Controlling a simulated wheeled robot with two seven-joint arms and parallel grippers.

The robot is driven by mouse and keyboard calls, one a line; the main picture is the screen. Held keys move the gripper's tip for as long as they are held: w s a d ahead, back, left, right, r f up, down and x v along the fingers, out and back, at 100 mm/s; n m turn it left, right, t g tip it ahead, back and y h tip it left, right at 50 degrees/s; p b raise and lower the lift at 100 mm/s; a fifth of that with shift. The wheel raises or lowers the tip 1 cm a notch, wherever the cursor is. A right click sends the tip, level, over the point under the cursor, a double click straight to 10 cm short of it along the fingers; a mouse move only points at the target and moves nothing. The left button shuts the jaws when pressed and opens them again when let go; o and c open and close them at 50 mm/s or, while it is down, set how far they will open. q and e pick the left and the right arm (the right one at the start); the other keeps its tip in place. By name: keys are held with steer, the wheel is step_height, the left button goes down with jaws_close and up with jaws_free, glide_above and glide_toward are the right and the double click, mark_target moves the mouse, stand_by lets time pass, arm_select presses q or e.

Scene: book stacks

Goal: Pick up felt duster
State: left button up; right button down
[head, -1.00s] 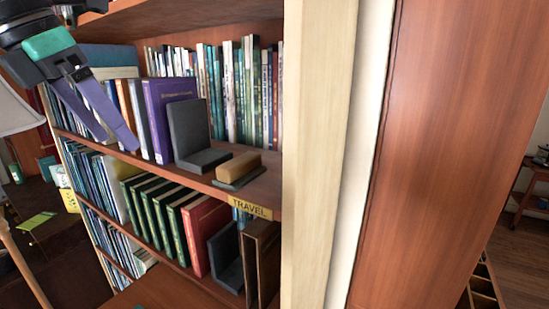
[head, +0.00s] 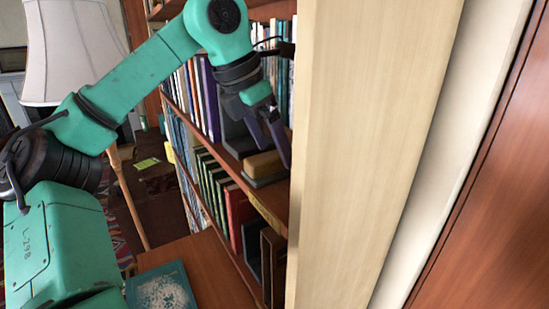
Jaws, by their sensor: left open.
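The felt duster (head: 264,165) has a tan wooden back over a dark felt pad. It lies on the shelf (head: 274,203) near its front edge, in front of a dark bookend (head: 236,138). My left gripper (head: 272,158) reaches in from the upper left with its purple fingers pointing down. The fingers are open and empty, at or just above the duster; I cannot tell whether they touch it. My right gripper is not in view.
A pale wooden upright (head: 375,130) stands close on the right of the shelf. Books (head: 195,100) fill the shelf to the left. A lower surface (head: 200,258) holds a teal book (head: 162,288). A white lampshade (head: 72,50) stands at the left.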

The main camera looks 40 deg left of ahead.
mark_target(275, 153)
arm_select(q)
steer(key=shift+w+d+f, duration=0.2)
steer(key=shift+w+f, duration=0.25)
steer(key=shift+f, duration=0.1)
steer(key=shift+w+d+f, duration=0.2)
steer(key=shift+w+f, duration=0.2)
steer(key=shift+f, duration=0.35)
steer(key=shift+s+a, duration=0.3)
steer(key=shift+s, duration=0.05)
steer(key=shift+w+d+f, duration=0.15)
steer(key=shift+w, duration=0.05)
steer(key=shift+s, duration=0.1)
steer(key=c, duration=1.3)
